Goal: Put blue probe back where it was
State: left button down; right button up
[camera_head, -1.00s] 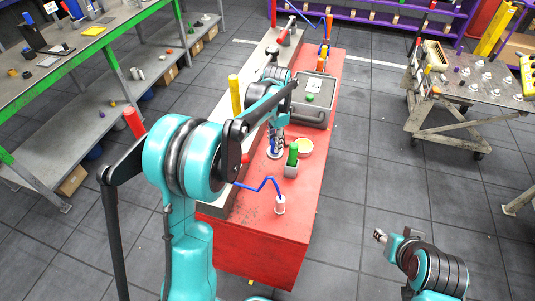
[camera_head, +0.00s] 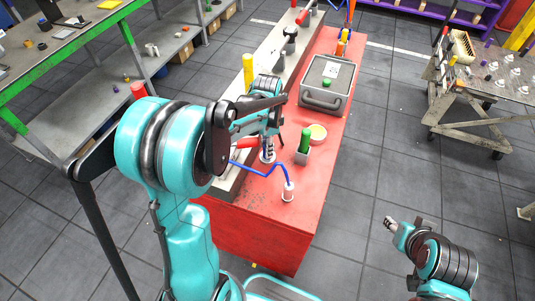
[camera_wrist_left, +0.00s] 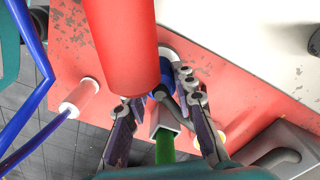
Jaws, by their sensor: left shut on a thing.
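My left gripper (camera_head: 268,150) is over the near part of the red bench (camera_head: 305,215). In the left wrist view, my left gripper's fingers (camera_wrist_left: 165,125) are on either side of the blue probe (camera_wrist_left: 156,95), which is partly hidden behind a large red cylinder. A pale round disc (camera_wrist_left: 172,48) shows beyond it; I cannot tell whether it touches the probe or the bench.
The red cylinder (camera_wrist_left: 115,45) fills much of the wrist view. A grey case (camera_head: 327,83) is farther back. The bench's right front is clear.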

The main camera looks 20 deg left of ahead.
aim_at(268, 162)
pick_arm(q)
notch_tip(268, 162, down, 4)
jog(key=shift+w+r+b, duration=0.1)
jog(key=shift+r+b, duration=0.05)
jog(key=shift+b, duration=0.35)
jog(key=c, duration=1.2)
grip_release()
